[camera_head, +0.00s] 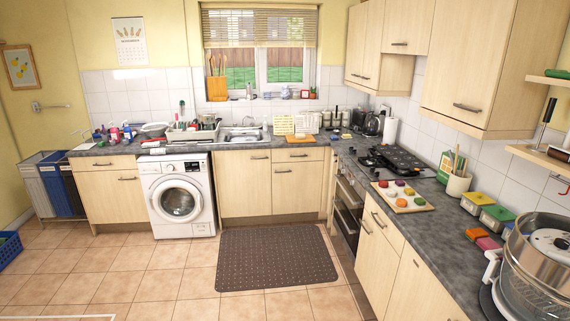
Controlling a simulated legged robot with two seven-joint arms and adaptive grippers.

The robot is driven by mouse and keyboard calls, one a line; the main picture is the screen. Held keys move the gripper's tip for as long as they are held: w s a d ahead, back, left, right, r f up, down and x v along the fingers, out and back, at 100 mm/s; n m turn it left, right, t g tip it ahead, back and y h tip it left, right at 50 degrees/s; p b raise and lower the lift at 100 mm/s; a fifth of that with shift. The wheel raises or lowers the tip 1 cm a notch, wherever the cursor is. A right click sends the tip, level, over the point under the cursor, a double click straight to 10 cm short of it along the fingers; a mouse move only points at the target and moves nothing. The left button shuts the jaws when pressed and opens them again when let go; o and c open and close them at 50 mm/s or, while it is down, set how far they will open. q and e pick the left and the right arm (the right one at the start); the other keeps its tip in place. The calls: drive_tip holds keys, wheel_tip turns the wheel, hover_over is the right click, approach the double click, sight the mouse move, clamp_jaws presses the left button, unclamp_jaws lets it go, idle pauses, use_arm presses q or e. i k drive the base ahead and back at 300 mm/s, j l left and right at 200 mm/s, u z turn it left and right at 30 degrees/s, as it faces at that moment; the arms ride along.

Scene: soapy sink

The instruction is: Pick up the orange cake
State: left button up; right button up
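A tray (412,209) with several small round coloured cakes lies on the right-hand grey counter, in front of the hob. The orange cake (401,203) seems to be the one near the tray's front edge, beside a green cake (420,201). The cakes are small in this view, so their exact shape is hard to tell. Neither of my grippers shows in the head view, and nothing is seen touching the tray or the cakes.
The counter (440,229) in front of the tray is mostly clear. A utensil pot (458,185), coloured boxes (478,201) and a large steel steamer (540,255) stand to the right. The hob (392,161) is behind. A dark mat (275,258) lies on open tiled floor.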

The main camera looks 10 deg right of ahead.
sight(401, 202)
drive_tip(key=i+l+z, duration=0.1)
drive_tip(key=i+z, duration=0.15)
drive_tip(key=i, duration=0.45)
drive_tip(key=i+z, duration=0.25)
drive_tip(key=i, duration=0.4)
drive_tip(key=i+j+z, duration=0.25)
drive_tip(key=i, duration=0.4)
